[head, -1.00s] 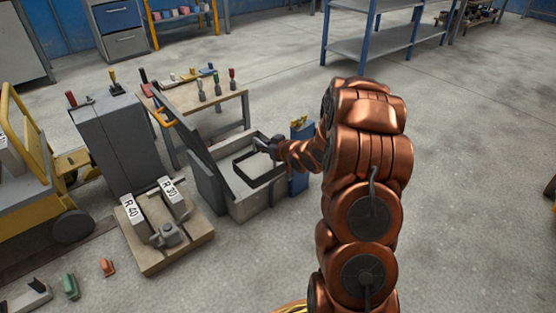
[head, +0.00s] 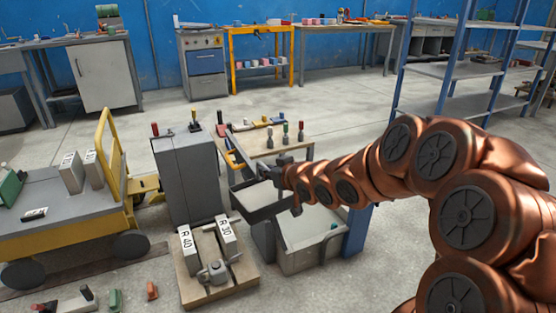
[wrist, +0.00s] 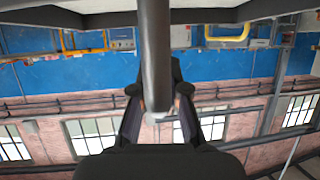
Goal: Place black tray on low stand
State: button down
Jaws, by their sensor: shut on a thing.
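The black tray (head: 268,213) is an open rectangle with dark walls and a pale inside. In the head view it is held in the air, partly in front of the grey bin. My gripper (head: 284,178) is shut on the tray's wall at its far right side. In the wrist view the dark wall (wrist: 155,60) runs between the two fingers (wrist: 158,112). A low wooden base (head: 222,287) stands on the floor left of the tray, with blocks marked R 40 and R 30 on it. I cannot tell whether this is the low stand.
The grey bin (head: 313,257) stands open below the tray, with a blue post (head: 357,230) at its right. A tall grey cabinet (head: 187,180) and a wooden-topped bench (head: 270,143) with several handled tools stand behind. A yellow cart (head: 70,235) is at left.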

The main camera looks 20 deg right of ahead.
aim_at(266, 137)
jog(key=k, duration=1)
jog(key=z, duration=1.35)
jog(key=i, duration=5.7)
jog(key=u, duration=2.3)
